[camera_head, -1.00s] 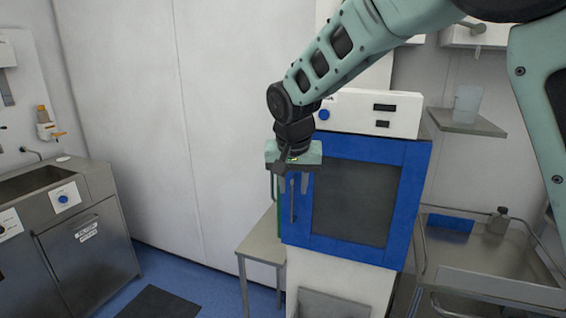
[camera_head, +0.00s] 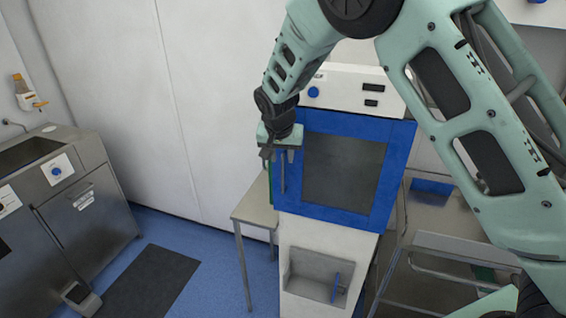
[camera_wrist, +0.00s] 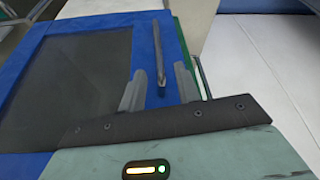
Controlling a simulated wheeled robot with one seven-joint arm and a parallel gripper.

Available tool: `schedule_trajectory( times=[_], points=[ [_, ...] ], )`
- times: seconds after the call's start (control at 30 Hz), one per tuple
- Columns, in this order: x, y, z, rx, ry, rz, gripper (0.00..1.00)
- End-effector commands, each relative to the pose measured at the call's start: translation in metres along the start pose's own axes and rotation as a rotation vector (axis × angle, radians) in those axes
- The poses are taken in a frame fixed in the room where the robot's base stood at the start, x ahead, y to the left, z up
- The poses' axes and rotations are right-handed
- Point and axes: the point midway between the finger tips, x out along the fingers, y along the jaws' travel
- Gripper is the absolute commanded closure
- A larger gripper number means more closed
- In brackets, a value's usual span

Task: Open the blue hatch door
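The blue hatch door (camera_head: 395,165) is a blue frame around a dark grey window, and it looks closed. Its thin vertical grey handle (camera_head: 283,174) is on the left side of the frame. My gripper (camera_head: 278,157) is at the upper part of this handle, with its fingers pointing down. In the wrist view, the handle (camera_wrist: 159,52) appears between the two separated fingers of my gripper (camera_wrist: 160,80). Neither finger visibly touches it. The handle's upper part is hidden behind the gripper in the head view.
A small metal table (camera_head: 254,208) stands left of the hatch cabinet. A steel sink unit (camera_head: 90,185) is at the far left, with a dark mat (camera_head: 152,283) on the blue floor. A metal basin unit (camera_head: 432,220) stands close on the right.

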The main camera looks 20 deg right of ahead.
Motion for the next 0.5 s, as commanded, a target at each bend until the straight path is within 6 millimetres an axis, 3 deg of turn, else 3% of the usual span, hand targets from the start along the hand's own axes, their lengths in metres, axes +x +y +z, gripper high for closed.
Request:
schedule_trajectory(
  times=[0.2,0.5],
  points=[
    [0.038,0.001,0.0,0.002,-0.003,0.003,0.67],
    [0.063,0.0,0.0,0.001,0.0,0.0,0.67]
  ],
)
